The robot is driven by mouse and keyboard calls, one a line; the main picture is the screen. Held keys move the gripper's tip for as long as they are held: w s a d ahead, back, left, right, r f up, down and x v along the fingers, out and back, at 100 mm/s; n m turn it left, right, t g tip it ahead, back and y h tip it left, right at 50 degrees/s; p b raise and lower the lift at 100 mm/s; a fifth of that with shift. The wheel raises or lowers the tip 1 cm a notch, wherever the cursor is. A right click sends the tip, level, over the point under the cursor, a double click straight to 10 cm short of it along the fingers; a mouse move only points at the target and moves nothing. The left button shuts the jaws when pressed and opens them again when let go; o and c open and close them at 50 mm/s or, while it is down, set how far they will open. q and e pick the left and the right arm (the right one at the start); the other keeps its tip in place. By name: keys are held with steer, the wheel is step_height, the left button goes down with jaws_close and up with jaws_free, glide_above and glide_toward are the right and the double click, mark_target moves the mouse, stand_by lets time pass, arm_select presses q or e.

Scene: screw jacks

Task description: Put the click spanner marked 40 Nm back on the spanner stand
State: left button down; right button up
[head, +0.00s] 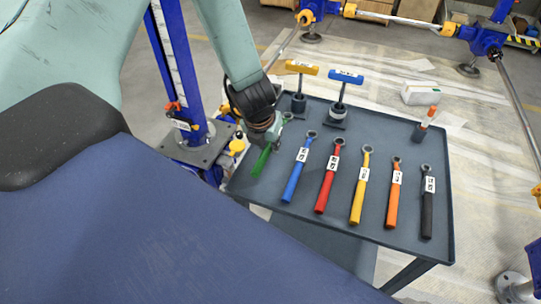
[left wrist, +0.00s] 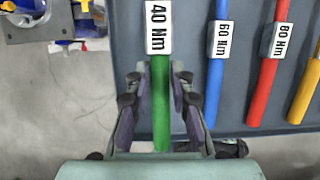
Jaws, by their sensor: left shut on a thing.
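The click spanner marked 40 Nm (left wrist: 160,48) has a green handle and a white label, clear in the left wrist view. Its green handle also shows in the head view (head: 261,161), at the left end of the grey tray-topped stand (head: 310,214). My left gripper (left wrist: 156,88) is shut on the green handle below the label. In the head view my left gripper (head: 273,138) hides the middle of this spanner. I cannot tell whether the spanner touches the tray. My right gripper is not in view.
Blue (head: 297,171), red (head: 328,180), yellow (head: 360,190), orange and black spanners lie in a row to the right. Yellow (head: 302,68) and blue (head: 346,76) T-handled tools stand behind. A blue screw jack (head: 181,70) stands close left. A white box (head: 420,93) lies beyond.

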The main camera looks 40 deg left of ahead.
arm_select(q)
steer(key=f, duration=0.1)
steer(key=f+b, duration=0.1)
steer(key=f, duration=0.1)
steer(key=shift+a+b, duration=0.25)
steer(key=shift+b, duration=0.05)
steer(key=shift+f, duration=0.4)
steer(key=shift+w+d+f, duration=0.1)
steer(key=shift+w+d, duration=0.05)
steer(key=shift+f+b, duration=0.15)
steer(key=shift+b, duration=0.3)
steer(key=c, duration=1.2)
jaws_free()
steer(key=shift+o, duration=0.2)
